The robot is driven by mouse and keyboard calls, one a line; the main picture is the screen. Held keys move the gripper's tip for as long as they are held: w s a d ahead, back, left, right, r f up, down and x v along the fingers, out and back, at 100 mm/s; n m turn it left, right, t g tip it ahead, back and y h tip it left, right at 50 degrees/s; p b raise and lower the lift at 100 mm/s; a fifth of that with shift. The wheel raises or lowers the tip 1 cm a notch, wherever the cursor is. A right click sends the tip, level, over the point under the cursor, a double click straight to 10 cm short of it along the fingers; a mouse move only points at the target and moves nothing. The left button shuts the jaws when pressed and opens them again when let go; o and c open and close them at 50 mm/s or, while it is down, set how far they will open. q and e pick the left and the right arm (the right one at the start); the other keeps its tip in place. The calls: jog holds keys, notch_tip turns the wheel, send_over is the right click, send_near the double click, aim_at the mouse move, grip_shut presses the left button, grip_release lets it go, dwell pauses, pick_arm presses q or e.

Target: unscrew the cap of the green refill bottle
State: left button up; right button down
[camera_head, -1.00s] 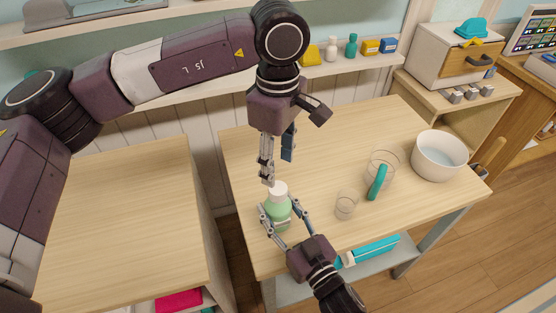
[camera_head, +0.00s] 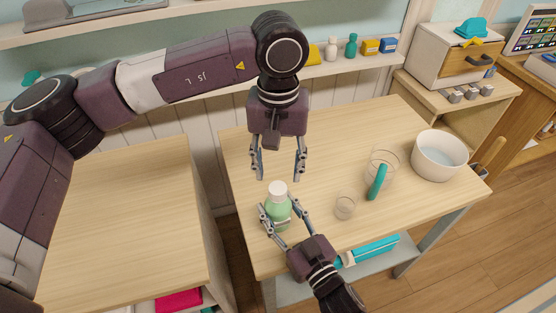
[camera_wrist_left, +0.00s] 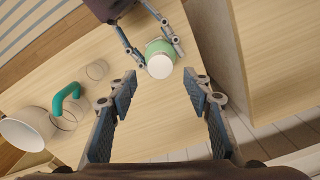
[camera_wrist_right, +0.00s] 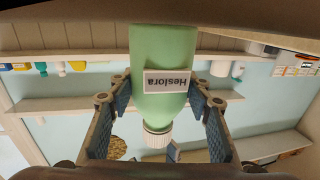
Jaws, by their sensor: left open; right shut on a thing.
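The green refill bottle (camera_head: 278,212) stands upright at the table's front-left corner, its white cap (camera_head: 278,189) on top. My right gripper (camera_head: 277,222) is shut on the bottle's body; the right wrist view shows the green bottle (camera_wrist_right: 163,75) between its fingers, with a label and the white cap (camera_wrist_right: 157,137). My left gripper (camera_head: 278,178) is open and empty, fingers pointing down, just above and behind the cap. In the left wrist view the cap (camera_wrist_left: 160,66) lies beyond the open fingertips, apart from them.
A small glass (camera_head: 345,205), a glass jug (camera_head: 382,168) with a teal handle and a white bowl (camera_head: 438,155) stand right of the bottle. The table's (camera_head: 330,135) back middle is clear. A wooden cabinet top (camera_head: 120,220) lies to the left across a gap.

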aim_at(278, 187)
pick_arm(q)
notch_tip(278, 187, down, 6)
jog(key=shift+f, duration=0.1)
dwell(0.4)
